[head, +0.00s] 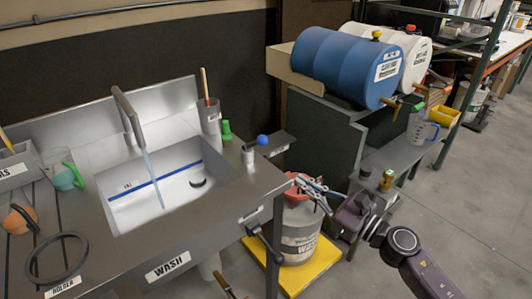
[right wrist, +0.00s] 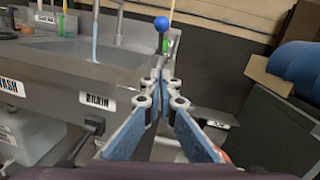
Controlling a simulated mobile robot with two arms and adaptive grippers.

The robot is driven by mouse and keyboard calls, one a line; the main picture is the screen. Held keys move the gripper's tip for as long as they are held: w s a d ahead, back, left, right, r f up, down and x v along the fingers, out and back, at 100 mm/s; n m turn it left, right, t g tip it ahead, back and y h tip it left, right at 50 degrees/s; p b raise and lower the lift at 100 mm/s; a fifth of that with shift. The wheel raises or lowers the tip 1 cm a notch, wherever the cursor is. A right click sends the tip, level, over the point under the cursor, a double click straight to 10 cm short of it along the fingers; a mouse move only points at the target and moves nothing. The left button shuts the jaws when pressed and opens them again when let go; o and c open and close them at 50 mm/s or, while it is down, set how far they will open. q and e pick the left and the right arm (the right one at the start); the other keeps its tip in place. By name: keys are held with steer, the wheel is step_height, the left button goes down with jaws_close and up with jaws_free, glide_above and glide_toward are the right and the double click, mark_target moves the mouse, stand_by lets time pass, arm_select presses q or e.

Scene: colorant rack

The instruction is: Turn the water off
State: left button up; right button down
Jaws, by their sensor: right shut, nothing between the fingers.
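A steel sink (head: 242,193) marked WASH stands at the left of the head view. Its faucet (head: 124,103) pours a thin blue stream of water (head: 153,181) into the basin. A blue ball knob (head: 262,140) tops a short lever at the sink's right back corner; the knob also shows in the right wrist view (right wrist: 161,24), just beyond my fingertips. My right gripper (head: 300,182) is shut and empty, to the right of the sink and apart from the knob in the head view. In the right wrist view its fingertips (right wrist: 160,75) meet. My left gripper is out of view.
A black lever (head: 262,240) sticks out below the sink's front right, near the DRAIN label (right wrist: 98,98). A waste bucket (head: 300,232) stands on a yellow platform under my right gripper. Blue (head: 342,66) and white drums lie on a dark stand at the right.

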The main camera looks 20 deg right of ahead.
steer(key=p, duration=0.3)
glide_toward(255, 143)
steer(key=w+f, duration=0.2)
steer(key=f, duration=0.1)
steer(key=shift+w+f, duration=0.3)
steer(key=shift+w, duration=0.05)
steer(key=shift+w+a+r+p, duration=0.85)
steer(key=shift+w+r+p, duration=0.15)
steer(key=shift+w, duration=0.15)
steer(key=shift+w+a+r+p, duration=0.2)
steer(key=shift+w+r+p, duration=0.05)
steer(key=shift+r+p, duration=0.05)
steer(key=shift+w+a, duration=0.1)
steer(key=shift+r, duration=0.1)
